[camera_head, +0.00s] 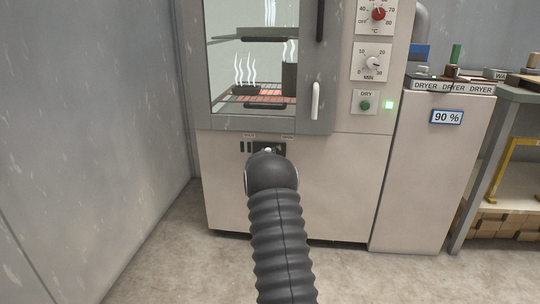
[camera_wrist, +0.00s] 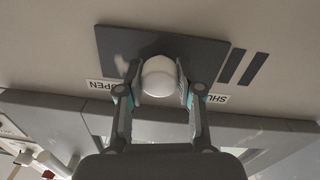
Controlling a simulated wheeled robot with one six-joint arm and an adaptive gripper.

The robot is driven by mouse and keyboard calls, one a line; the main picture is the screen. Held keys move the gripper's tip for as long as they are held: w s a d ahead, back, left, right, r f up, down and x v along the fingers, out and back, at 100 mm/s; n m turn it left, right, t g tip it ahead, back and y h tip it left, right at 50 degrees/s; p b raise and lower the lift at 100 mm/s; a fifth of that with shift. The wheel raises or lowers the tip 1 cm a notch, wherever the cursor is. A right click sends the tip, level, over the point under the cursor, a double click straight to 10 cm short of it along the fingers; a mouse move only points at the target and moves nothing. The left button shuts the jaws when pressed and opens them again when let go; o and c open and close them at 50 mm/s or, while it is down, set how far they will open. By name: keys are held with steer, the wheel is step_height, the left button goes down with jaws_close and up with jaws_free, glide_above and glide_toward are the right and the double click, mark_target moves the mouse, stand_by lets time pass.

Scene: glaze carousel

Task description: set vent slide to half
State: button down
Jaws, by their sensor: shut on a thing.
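The vent slide is a dark plate (camera_wrist: 118,48) with a pale round knob (camera_wrist: 158,76) on it. My gripper (camera_wrist: 158,92) is shut on the knob, one finger on each side. The wrist view is upside down, with an OPEN label (camera_wrist: 101,86) at the left and a SHUT label (camera_wrist: 216,99) at the right. Two dark vent slots (camera_wrist: 243,67) show uncovered on the SHUT side of the plate. In the head view the plate (camera_head: 280,148) is low on the cabinet front, partly hidden behind my arm, with slots (camera_head: 245,147) at its left.
The dryer cabinet (camera_head: 225,185) has a glazed door with a white handle (camera_head: 316,100) above the slide. Dials (camera_head: 373,63) and a green DRY button (camera_head: 365,105) are at the right. A smaller cabinet reads 90 % (camera_head: 446,117). Floor (camera_head: 165,245) is free at the left.

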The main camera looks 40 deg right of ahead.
steer(key=c, duration=0.7)
jaws_free()
steer(key=shift+r, duration=0.1)
steer(key=v, duration=1.2)
